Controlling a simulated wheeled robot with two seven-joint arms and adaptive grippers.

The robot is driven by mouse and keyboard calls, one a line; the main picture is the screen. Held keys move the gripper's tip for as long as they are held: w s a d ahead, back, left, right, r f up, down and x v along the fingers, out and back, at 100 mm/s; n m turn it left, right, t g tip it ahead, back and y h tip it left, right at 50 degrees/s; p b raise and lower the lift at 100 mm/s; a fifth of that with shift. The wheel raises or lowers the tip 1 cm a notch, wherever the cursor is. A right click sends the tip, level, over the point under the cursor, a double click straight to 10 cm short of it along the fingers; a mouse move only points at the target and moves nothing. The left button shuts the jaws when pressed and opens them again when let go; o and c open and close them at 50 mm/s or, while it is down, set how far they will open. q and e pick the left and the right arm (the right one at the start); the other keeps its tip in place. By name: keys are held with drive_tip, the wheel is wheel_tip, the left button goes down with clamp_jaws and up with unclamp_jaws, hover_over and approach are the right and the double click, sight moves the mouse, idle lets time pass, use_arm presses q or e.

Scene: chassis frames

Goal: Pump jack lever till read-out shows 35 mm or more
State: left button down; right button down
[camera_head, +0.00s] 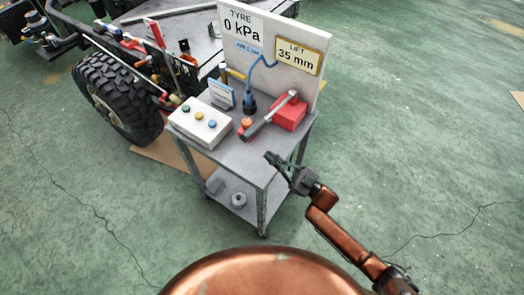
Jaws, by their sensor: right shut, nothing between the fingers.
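The lift read-out (297,56) on the white board shows 35 mm. The red jack (289,113) sits on the right part of the grey cart's top. Its grey lever (270,116) lies slanted, with one end near the jack's top and a dark grip low at the front left. My left gripper is not in view.
The cart (258,166) also carries a box with coloured buttons (199,122), a small sign (222,93) and a dark blue tool (249,103) on a blue hose. The board also reads tyre 0 kPa. A vehicle wheel (118,98) stands at left. The floor at right is clear.

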drive_tip(key=v, duration=0.5)
drive_tip(key=shift+s+d+r, duration=0.1)
idle(2.5)
